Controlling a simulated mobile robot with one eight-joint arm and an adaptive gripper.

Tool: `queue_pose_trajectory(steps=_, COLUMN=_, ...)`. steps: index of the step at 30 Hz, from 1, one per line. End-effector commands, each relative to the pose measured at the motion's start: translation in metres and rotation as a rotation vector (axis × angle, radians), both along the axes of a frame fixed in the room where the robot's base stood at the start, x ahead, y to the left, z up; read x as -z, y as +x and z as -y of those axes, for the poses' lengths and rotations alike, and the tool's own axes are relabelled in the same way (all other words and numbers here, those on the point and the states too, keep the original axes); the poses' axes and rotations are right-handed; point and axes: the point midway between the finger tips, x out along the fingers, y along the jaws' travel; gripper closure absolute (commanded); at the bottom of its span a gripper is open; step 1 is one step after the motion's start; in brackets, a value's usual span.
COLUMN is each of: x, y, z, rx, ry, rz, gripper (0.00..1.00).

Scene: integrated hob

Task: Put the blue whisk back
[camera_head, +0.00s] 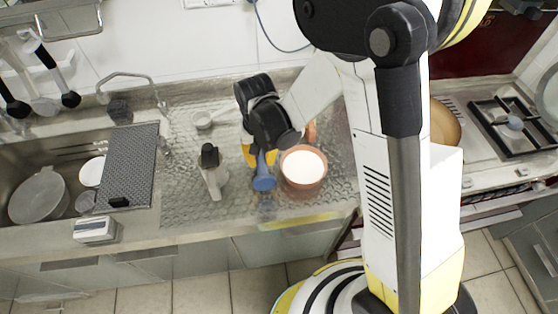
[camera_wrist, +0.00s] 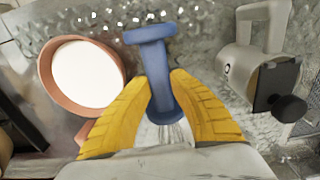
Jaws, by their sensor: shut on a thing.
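The blue whisk (camera_wrist: 152,62) is between the two yellow fingers of my gripper (camera_wrist: 165,80) in the wrist view. The fingers are shut on its blue handle, and its pale wires show below them, partly hidden. In the head view the blue handle end (camera_head: 263,181) sticks out below my gripper (camera_head: 259,158), over the counter just left of a terracotta pot. I cannot tell whether the whisk touches the counter.
The terracotta pot (camera_head: 303,184) with a white inside stands close on the right. A grey-white appliance with a black knob (camera_head: 212,172) stands to the left. Further left are a drying mat (camera_head: 128,165) and a sink. Utensils hang on the wall at far left. A hob (camera_head: 510,125) is right.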

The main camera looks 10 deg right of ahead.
Motion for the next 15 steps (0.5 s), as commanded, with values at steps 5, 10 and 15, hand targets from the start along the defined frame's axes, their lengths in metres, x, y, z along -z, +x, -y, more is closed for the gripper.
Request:
queue_pose_trajectory(steps=5, x=0.027, y=-0.001, z=0.003, rx=0.003, ry=-0.001, rz=0.0, gripper=1.0)
queue_pose_trajectory(steps=10, x=0.03, y=-0.002, z=0.003, rx=0.003, ry=-0.001, rz=0.0, gripper=1.0)
queue_pose_trajectory(steps=15, x=0.029, y=-0.002, z=0.003, rx=0.003, ry=-0.001, rz=-0.001, gripper=1.0)
